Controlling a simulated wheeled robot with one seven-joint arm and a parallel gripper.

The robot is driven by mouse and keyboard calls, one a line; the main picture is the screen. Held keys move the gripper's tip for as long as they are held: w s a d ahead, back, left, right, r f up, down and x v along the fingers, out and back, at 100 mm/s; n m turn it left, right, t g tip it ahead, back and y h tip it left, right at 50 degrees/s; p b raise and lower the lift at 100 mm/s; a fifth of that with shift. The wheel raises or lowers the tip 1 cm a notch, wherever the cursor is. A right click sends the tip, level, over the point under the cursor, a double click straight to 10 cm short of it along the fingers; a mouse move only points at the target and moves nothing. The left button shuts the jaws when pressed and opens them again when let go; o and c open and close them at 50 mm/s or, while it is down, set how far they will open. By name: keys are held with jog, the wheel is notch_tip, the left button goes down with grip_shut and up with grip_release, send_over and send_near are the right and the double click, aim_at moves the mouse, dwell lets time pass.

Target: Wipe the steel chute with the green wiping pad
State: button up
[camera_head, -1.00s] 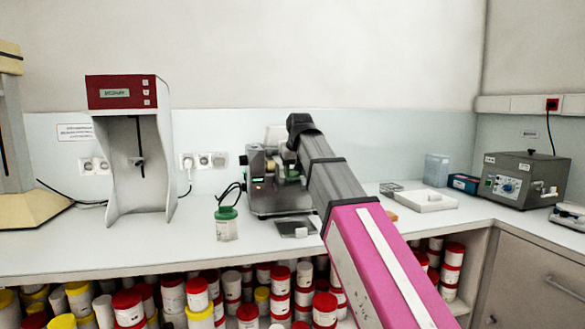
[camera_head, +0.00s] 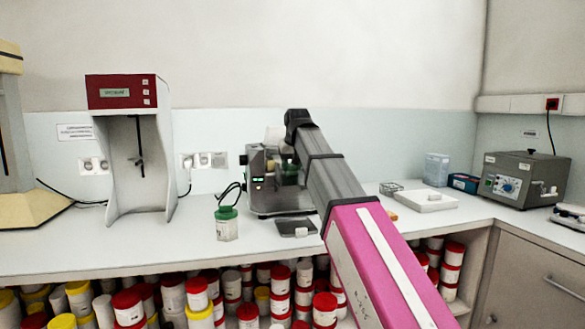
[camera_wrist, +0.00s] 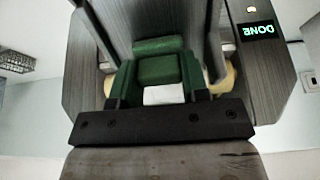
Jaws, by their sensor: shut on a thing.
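The green wiping pad (camera_wrist: 160,70) is in my gripper (camera_wrist: 158,82), in the middle of the wrist view. My gripper is shut on it, and a white patch shows just below the green blocks. The brushed grey steel chute (camera_wrist: 150,16) rises beyond the pad, with walls on both sides. The pad is at or close to the chute; I cannot tell whether they touch. In the head view my arm covers most of the chute and gripper, in front of the grey mill (camera_head: 262,190).
A green-lidded jar (camera_head: 227,224) and a dark flat plate (camera_head: 292,228) stand in front of the mill. A red-topped device (camera_head: 121,92) stands left, a white tray (camera_head: 425,201) right. The counter between the device and jar is clear.

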aim_at(294, 180)
jog(key=shift+s+d+f, duration=0.2)
jog(key=shift+s+f, duration=0.15)
jog(key=shift+s, duration=0.3)
jog(key=shift+s+d+f, duration=0.25)
jog(key=shift+s+f, duration=0.1)
jog(key=shift+s, duration=0.25)
jog(key=shift+s+d+f, duration=0.2)
jog(key=shift+s+f, duration=0.15)
jog(key=shift+s, duration=0.3)
notch_tip(294, 180, up, 8)
jog(key=s, duration=0.1)
jog(key=shift+d, duration=0.15)
jog(key=shift+f, duration=0.1)
